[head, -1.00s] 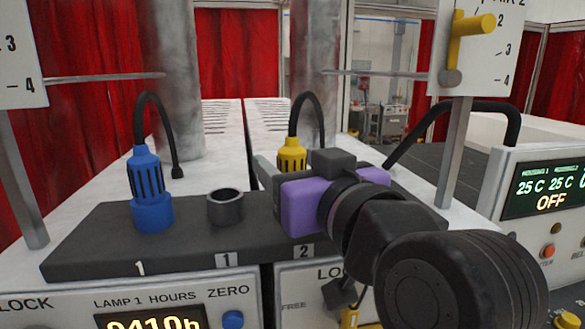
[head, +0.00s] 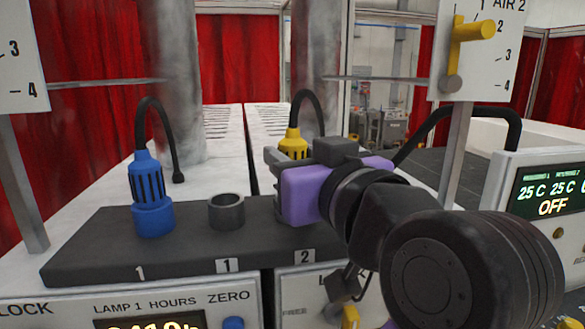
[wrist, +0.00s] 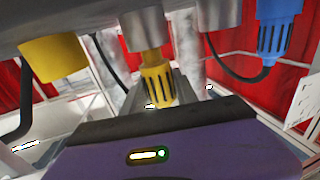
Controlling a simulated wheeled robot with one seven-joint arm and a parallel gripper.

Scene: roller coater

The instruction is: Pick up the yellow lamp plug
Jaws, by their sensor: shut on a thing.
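The yellow lamp plug (head: 293,144) stands upright with a black cable curving from its top. In the head view its lower part is hidden behind my purple gripper (head: 280,160). In the wrist view, which is upside down, the plug (wrist: 157,82) shows in front of the purple gripper body, in line with a grey ring socket (wrist: 145,27). My gripper is shut on the yellow plug. A narrow yellow part shows between the plug body and the grey socket; I cannot tell whether it still sits inside.
The blue plug (head: 147,187) stands in its blue ring, left of an empty grey socket (head: 226,211), on the dark block (head: 105,240). A yellow ring (wrist: 55,58) shows in the wrist view. Posts and rods flank the block; a control box (head: 545,200) stands right.

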